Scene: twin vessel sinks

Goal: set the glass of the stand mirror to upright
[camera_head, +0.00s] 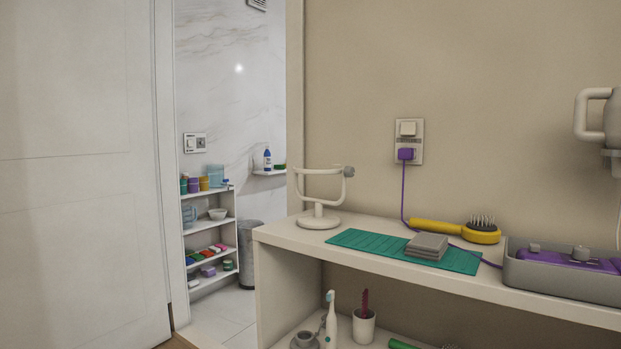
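The white stand mirror (318,221) stands on the left end of the shelf unit's top. It has a round base, a short post and a U-shaped yoke. Its glass (318,171) shows only as a thin, nearly level edge between the yoke's arms, so it lies close to flat; its face is hidden. A grey knob (349,172) sits at the right pivot. My gripper is not in view.
Right of the mirror lie a green mat (360,242) with grey folded cloths (427,245), a yellow hairbrush (455,230) and a grey tray (560,277). A purple cord (403,195) hangs from the wall socket. A doorway opens on the left.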

